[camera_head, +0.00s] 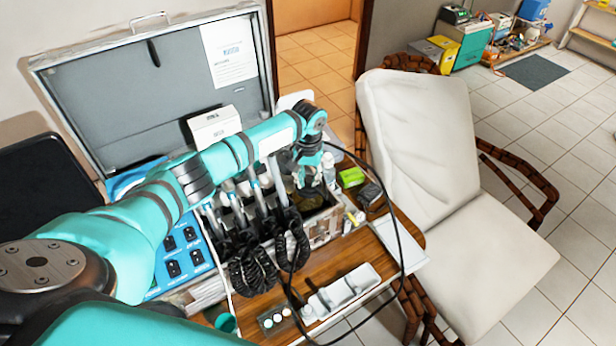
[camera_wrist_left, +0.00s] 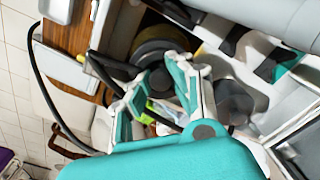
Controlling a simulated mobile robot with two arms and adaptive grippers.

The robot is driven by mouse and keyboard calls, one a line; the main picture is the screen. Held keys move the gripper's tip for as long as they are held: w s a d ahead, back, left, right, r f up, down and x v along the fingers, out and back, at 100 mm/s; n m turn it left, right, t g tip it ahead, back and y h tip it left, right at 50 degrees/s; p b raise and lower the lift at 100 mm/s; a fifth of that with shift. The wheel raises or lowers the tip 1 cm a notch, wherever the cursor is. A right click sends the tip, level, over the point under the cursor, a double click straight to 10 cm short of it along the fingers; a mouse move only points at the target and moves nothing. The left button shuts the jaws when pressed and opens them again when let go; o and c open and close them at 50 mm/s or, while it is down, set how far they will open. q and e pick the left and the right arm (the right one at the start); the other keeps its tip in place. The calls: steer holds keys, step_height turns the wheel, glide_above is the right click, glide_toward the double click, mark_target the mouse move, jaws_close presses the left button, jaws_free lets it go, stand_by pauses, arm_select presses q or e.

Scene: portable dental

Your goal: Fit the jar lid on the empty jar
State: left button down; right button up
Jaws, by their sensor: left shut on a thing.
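My left gripper (camera_head: 309,178) is over the right end of the open compartment box (camera_head: 322,229). In the left wrist view its fingers (camera_wrist_left: 158,74) are closed around a small dark grey piece, which looks like the jar lid (camera_wrist_left: 155,84); the fingers hide much of it. Below, in the box, a round olive-brown vessel shows (camera_head: 308,201), also in the left wrist view (camera_wrist_left: 160,34). It may be the empty jar, with its rim partly hidden by the gripper. I cannot tell whether lid and vessel touch. My right gripper is not in view.
Black coiled hoses (camera_head: 252,270) hang in front of the box, and a thin black cable loops past my gripper. A small white bottle (camera_head: 328,167) and a green box (camera_head: 351,177) stand close by on the right. A white tray (camera_head: 343,290) lies in front; a chair (camera_head: 440,180) stands right.

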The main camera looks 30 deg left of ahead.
mark_target(308, 180)
arm_select(q)
steer(key=c, duration=1.1)
jaws_free()
steer(key=shift+r, duration=0.1)
step_height(308, 180, up, 12)
steer(key=shift+f, duration=0.1)
